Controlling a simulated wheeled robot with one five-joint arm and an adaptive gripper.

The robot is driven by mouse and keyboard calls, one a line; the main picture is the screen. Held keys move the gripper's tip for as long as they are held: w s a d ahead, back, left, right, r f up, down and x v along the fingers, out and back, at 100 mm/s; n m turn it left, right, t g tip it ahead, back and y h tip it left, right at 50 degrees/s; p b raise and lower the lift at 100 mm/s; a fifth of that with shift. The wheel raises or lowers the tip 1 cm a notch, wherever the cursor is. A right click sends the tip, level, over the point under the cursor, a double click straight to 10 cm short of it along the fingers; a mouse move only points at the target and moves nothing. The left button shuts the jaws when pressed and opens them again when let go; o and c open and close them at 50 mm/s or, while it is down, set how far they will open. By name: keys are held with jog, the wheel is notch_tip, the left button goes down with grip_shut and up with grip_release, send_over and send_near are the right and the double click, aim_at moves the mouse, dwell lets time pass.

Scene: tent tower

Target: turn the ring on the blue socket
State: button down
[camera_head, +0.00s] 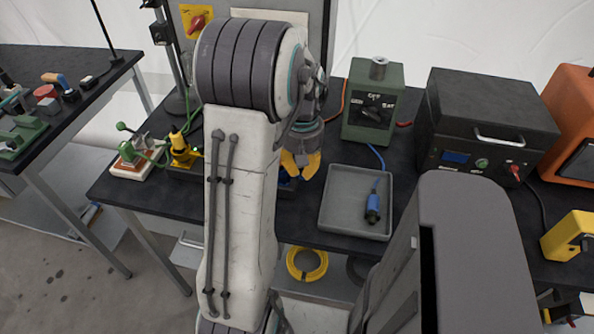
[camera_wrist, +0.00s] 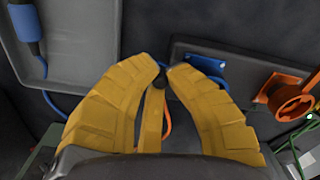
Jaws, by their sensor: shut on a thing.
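The blue socket (camera_wrist: 207,68) shows in the wrist view on a dark box, just right of the fingertips. Its ring is mostly hidden by the fingers. My gripper (camera_wrist: 166,72) has its yellow fingers drawn close together at the socket's left side, with a small dark part and a bit of blue between the tips. It is shut on what seems to be the ring. In the head view my gripper (camera_head: 300,168) points down over the bench. Only a little blue (camera_head: 288,184) shows beneath it there.
A grey tray (camera_head: 329,217) holding a blue cable connector (camera_head: 373,210) lies to the right. An orange socket (camera_wrist: 290,97) sits beside the blue one. A green box (camera_head: 372,128) stands behind the tray.

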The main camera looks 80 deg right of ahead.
jog(key=shift+s+d+n, duration=0.1)
jog(key=shift+d+n, duration=0.4)
jog(key=shift+n, duration=0.45)
jog(key=shift+s+d+n, duration=0.1)
jog(key=shift+d+n, duration=0.4)
jog(key=shift+n, duration=0.45)
jog(key=c, duration=1.3)
grip_release()
jog(key=shift+o, duration=0.2)
jog(key=shift+r, duration=0.1)
notch_tip(320, 180, up, 12)
